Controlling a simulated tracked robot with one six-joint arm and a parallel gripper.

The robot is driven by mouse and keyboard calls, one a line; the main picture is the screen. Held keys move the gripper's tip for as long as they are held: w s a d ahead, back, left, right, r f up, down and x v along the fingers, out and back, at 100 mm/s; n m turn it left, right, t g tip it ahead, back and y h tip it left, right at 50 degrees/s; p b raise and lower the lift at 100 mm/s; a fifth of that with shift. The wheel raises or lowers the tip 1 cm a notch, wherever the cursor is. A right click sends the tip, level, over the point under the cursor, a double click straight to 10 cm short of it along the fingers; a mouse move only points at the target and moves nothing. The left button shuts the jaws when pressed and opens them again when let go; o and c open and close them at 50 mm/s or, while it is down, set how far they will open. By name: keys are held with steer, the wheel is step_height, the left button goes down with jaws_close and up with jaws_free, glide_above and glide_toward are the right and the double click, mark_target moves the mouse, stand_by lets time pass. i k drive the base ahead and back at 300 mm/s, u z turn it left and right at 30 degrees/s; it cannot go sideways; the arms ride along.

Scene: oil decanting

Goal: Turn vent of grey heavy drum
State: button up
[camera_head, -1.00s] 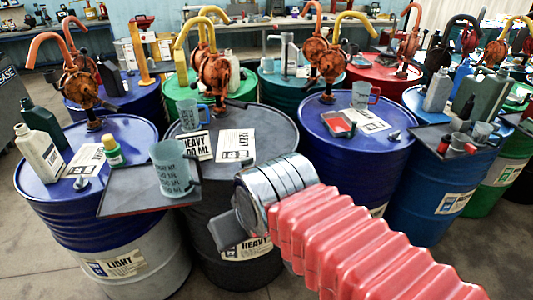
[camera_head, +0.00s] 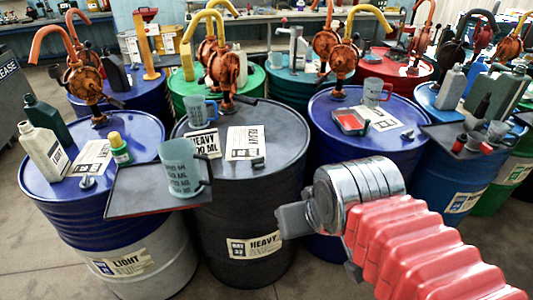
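The grey heavy drum (camera_head: 255,212) stands in the middle, with a "HEAVY" label on its side. Its vent looks to be the small dark knob (camera_head: 258,163) on the lid, near the front right below a white card. An orange hand pump (camera_head: 218,70) rises from the back of the lid. My gripper (camera_head: 289,220) is in front of the drum's right side, lower than the lid and apart from the vent. Only a grey block of the gripper shows past the silver wrist, so its finger gap is hidden.
A dark tray (camera_head: 150,200) with a clear measuring jug (camera_head: 182,168) juts out at the drum's left front. The light drum (camera_head: 95,210) is left, a blue drum (camera_head: 365,140) right. Floor is free in front.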

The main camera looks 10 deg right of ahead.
mark_target(259, 161)
steer(key=u, duration=0.05)
steer(key=i, duration=1)
steer(key=z, duration=0.05)
